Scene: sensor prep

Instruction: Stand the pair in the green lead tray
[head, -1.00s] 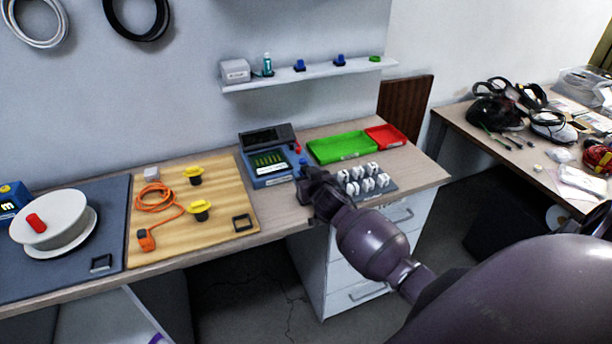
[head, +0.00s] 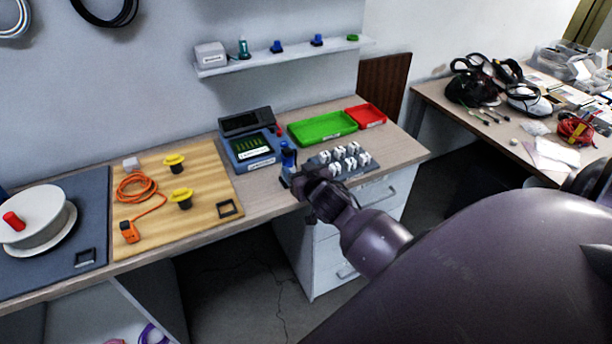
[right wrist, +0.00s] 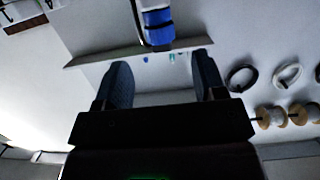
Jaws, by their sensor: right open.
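A blue upright piece (head: 288,157) stands on the bench at the right side of the blue tester (head: 252,150); I cannot tell whether it is the pair. The green tray (head: 323,127) lies behind it to the right and looks empty. My right gripper (head: 299,182) is just in front of the blue piece, near the bench's front edge. In the right wrist view my right gripper (right wrist: 160,80) is open, its fingers apart with nothing between them. My left gripper is out of view.
A red tray (head: 367,117) adjoins the green one. A grey rack with several white pieces (head: 338,160) sits right of my gripper. A wooden board (head: 150,205) holds yellow-topped parts and an orange cable (head: 137,188). A shelf (head: 290,58) hangs above.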

